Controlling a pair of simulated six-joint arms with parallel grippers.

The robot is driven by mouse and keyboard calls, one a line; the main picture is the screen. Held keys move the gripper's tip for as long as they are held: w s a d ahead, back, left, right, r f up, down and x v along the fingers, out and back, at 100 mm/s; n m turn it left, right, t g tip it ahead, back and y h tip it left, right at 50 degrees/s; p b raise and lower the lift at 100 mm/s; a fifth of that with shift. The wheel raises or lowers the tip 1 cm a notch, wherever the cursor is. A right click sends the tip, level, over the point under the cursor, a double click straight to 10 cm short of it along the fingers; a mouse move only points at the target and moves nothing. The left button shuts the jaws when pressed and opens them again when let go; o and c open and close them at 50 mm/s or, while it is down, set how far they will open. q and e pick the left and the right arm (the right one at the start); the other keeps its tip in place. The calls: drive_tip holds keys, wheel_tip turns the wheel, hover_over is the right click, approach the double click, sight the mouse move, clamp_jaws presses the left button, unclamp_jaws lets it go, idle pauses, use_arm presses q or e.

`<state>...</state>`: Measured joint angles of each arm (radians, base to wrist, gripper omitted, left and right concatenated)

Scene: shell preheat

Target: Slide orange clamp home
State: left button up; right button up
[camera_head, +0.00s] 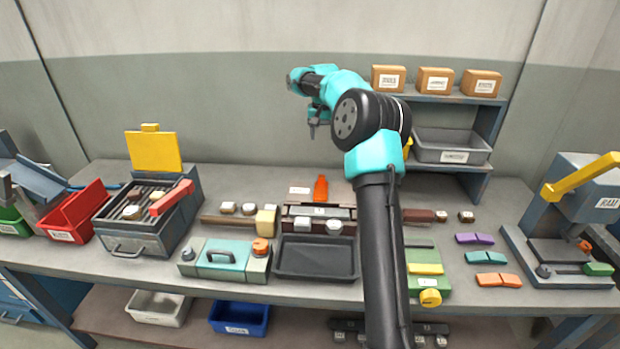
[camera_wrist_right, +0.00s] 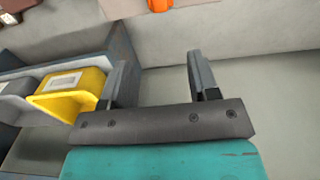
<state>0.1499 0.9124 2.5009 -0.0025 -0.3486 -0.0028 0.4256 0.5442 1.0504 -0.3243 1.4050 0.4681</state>
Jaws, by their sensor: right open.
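An orange upright piece (camera_head: 320,188), which looks like the orange clamp, stands on the fixture (camera_head: 318,212) at the back middle of the bench. An orange part (camera_wrist_right: 160,5) on a pale base shows at the top edge of the right wrist view, cut off by the frame. My right gripper (camera_head: 318,124) hangs above and behind the fixture, well apart from the orange piece. In the right wrist view its two fingers (camera_wrist_right: 158,80) are spread with nothing between them. My left gripper is not in view.
A dark tray (camera_head: 316,276) lies in front of the fixture. A teal-topped case (camera_head: 222,258) stands left of it. A yellow bin (camera_wrist_right: 72,95) and the shelf unit (camera_head: 488,122) are close to my right gripper. My right arm hides part of the bench. A press (camera_head: 580,205) stands at the right.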

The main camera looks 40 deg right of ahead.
sight(321, 176)
drive_tip(key=shift+f, duration=0.15)
wheel_tip(321, 176, down, 17)
drive_tip(key=shift+f, duration=0.1)
idle(0.7)
drive_tip(key=shift+c, duration=0.3)
clamp_jaws()
